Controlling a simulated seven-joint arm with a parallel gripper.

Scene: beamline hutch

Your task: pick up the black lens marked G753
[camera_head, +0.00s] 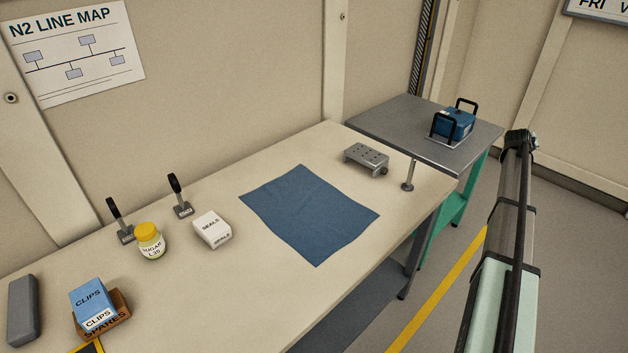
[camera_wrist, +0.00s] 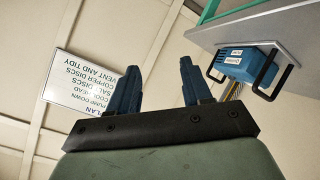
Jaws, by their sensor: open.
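I do not see a black lens marked G753 in either view. My gripper (camera_wrist: 160,82) shows in the wrist view with its two blue fingers apart and nothing between them. It points at the wall and is not near any object on the bench. In the head view my arm stands at the right, beside the tables, and the gripper itself cannot be made out.
The cream bench (camera_head: 290,300) holds a blue cloth (camera_head: 310,213), a metal block (camera_head: 366,157), a SEALS box (camera_head: 212,230), a yellow-lidded jar (camera_head: 149,241), a CLIPS box (camera_head: 91,300) on a SPARES box (camera_head: 106,325), and two black-handled clamps. A grey table (camera_head: 400,118) bears a blue case (camera_head: 455,124).

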